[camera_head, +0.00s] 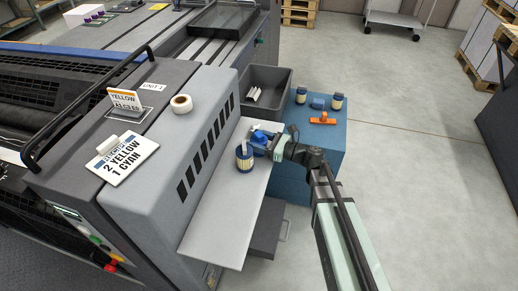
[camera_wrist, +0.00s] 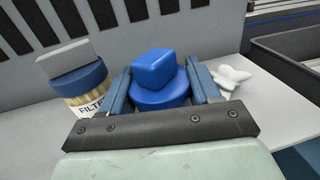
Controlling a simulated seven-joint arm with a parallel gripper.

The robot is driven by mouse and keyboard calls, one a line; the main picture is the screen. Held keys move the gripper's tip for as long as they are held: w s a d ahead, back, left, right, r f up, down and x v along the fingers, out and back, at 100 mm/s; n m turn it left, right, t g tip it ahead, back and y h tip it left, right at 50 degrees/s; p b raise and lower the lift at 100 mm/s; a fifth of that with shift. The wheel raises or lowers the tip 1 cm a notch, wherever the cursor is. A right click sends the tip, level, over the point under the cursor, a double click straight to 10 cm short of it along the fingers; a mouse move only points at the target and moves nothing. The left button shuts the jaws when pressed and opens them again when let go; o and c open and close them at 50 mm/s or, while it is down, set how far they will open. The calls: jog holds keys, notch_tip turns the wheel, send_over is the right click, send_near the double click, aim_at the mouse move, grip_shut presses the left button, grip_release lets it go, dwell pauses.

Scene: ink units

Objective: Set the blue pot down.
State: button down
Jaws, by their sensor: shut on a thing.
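The blue pot (camera_wrist: 160,92) has a round blue body and a squarish blue top. It also shows in the head view (camera_head: 258,137), partly covered by my gripper. My gripper (camera_head: 264,142) is shut on the pot, with one blue finger on each side of it in the wrist view (camera_wrist: 158,88). The pot is over the light grey shelf (camera_head: 228,220), towards its far end. The pot's underside is hidden, so I cannot tell whether it touches the shelf.
A blue-lidded can (camera_wrist: 79,88) labelled "FILTE…" stands left of the pot, with a grey block on top. A crumpled white thing (camera_wrist: 233,76) lies to the right. A dark bin (camera_head: 282,82) and blue cabinet (camera_head: 325,150) stand beyond. The shelf's near part is clear.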

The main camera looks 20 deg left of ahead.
jog(key=shift+f, duration=0.1)
dwell(0.3)
jog(key=shift+r, duration=5.6)
notch_tip(320, 180, up, 27)
jog(key=w+a, duration=0.3)
jog(key=a, duration=0.9)
jog(key=w+a, duration=0.4)
jog(key=a, duration=0.8)
jog(key=w+a, duration=0.3)
jog(key=a, duration=0.9)
jog(key=shift+d+f, duration=0.1)
jog(key=shift+f, duration=7.55)
